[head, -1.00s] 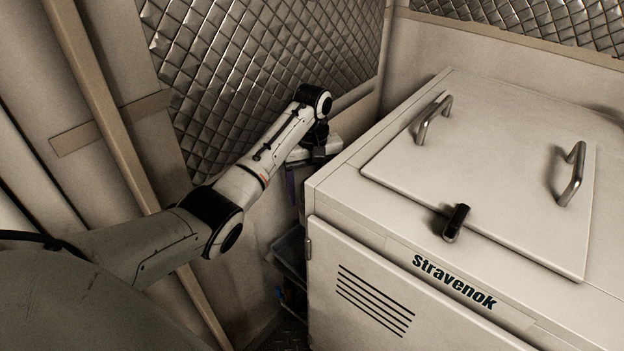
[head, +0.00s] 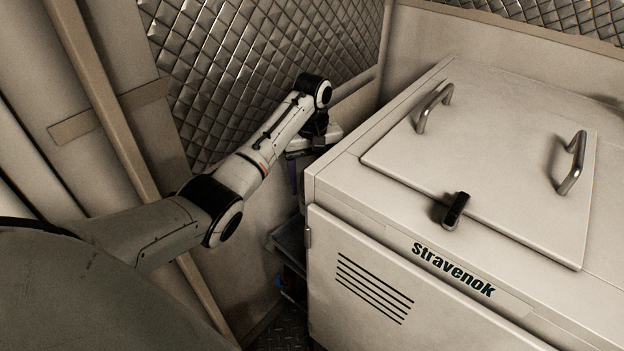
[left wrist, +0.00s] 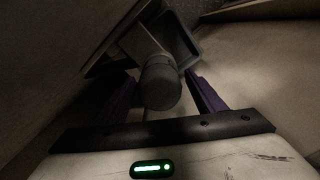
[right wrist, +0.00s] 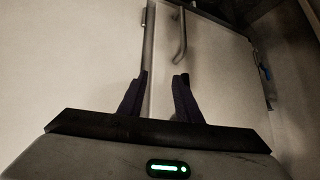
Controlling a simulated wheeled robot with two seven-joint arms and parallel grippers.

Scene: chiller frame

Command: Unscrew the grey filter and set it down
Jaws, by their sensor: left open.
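The grey filter (left wrist: 160,85) is a dark grey cylinder, end-on, in the left wrist view. My left gripper (left wrist: 163,88) is open, with one purple finger on each side of the filter. Gaps show between fingers and filter, so it is not gripped. In the head view my left gripper (head: 296,172) hangs down in the gap beside the white chiller cabinet (head: 390,240), and the filter is hidden there. My right gripper (left wrist: 160,85) does not show in that view; in its own wrist view the right gripper (right wrist: 160,85) is open and empty.
A grey tray (left wrist: 183,42) lies beyond the filter; it also shows low beside the cabinet in the head view (head: 289,240). The cabinet lid (head: 500,150) has two handles and a dark latch (head: 455,211). A quilted metal wall (head: 260,70) stands behind my left arm.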

